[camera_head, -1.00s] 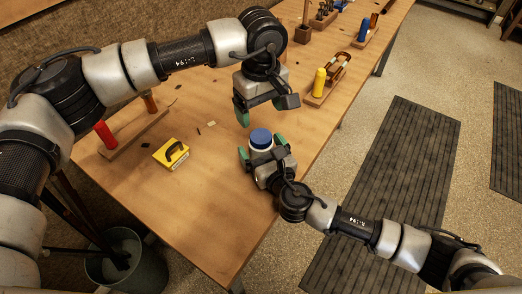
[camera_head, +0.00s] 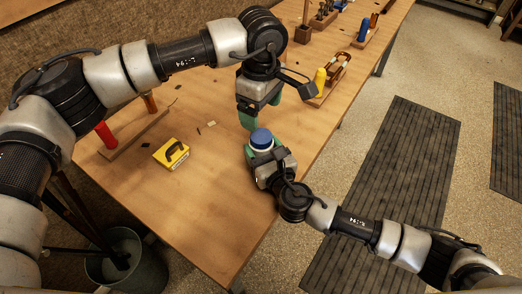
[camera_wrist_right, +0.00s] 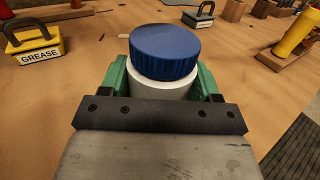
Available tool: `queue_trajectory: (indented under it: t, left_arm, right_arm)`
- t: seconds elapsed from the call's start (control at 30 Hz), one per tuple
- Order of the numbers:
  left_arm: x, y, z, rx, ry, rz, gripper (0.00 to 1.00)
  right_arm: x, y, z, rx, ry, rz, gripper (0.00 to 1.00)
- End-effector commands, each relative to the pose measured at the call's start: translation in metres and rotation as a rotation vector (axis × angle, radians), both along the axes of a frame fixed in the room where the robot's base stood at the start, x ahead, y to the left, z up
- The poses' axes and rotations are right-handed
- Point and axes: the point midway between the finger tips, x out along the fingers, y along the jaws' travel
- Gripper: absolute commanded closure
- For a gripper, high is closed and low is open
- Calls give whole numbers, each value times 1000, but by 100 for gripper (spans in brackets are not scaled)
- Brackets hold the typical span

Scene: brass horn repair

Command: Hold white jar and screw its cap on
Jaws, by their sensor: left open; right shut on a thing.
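The white jar (camera_wrist_right: 160,87) stands upright between the green fingers of my right gripper (camera_wrist_right: 162,80), which is shut on it. Only part of its body shows above the gripper. The blue ribbed cap (camera_wrist_right: 165,50) sits on top of the jar; how tightly it is screwed on cannot be told. In the head view, the cap (camera_head: 261,137) shows at the table's near right edge. My left gripper (camera_head: 260,113) is open and empty, pointing down just above and behind the cap, apart from it.
A yellow grease block (camera_head: 171,154) with a black handle lies left of the jar. A wooden rack (camera_head: 135,135) with a red handle stands farther left. A yellow-handled tool (camera_head: 320,78) stands in a holder at the back right. The table around the jar is clear.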

Motion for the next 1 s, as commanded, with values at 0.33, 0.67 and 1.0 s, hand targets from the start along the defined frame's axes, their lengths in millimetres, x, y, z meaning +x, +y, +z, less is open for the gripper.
queue_trajectory:
  t: [0.33,0.67,1.0]
  left_arm:
    - [0,0,1,-1,1,811,17]
    - [0,0,1,0,1,1412,17]
    - [0,0,1,0,0,1552,17]
  right_arm:
    - [0,0,0,0,1,0,100]
    - [0,0,0,0,1,0,100]
    - [0,0,-1,0,1,0,100]
